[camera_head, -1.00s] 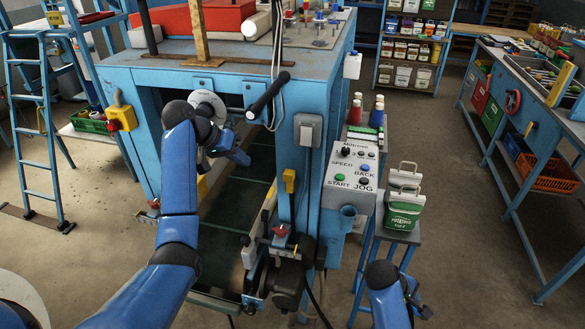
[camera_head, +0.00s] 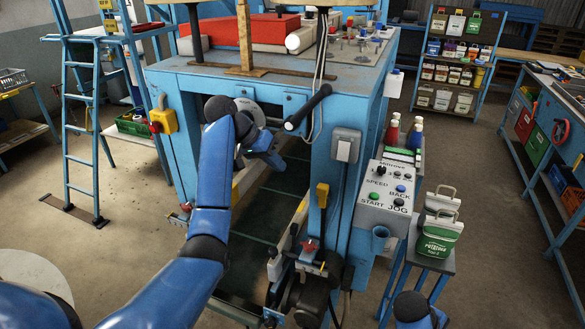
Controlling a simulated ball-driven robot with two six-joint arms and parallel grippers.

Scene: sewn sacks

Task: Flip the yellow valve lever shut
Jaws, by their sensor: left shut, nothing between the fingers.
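The yellow valve lever (camera_head: 322,195) points upward on the blue front post of the machine, below a grey box. My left gripper (camera_head: 274,158) is shut and empty. In the picture it shows up and left of the lever, apart from it, in front of the machine's opening. My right gripper (camera_head: 438,320) is only partly in view at the bottom edge, right of the machine; its fingers cannot be made out.
A black-gripped handle (camera_head: 308,107) sticks out above the lever. A control panel (camera_head: 385,193) is to the right, with green-and-white sacks (camera_head: 438,235) on a blue stand. A yellow box with a red button (camera_head: 163,121) is on the left post. A dark conveyor belt (camera_head: 265,215) runs below.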

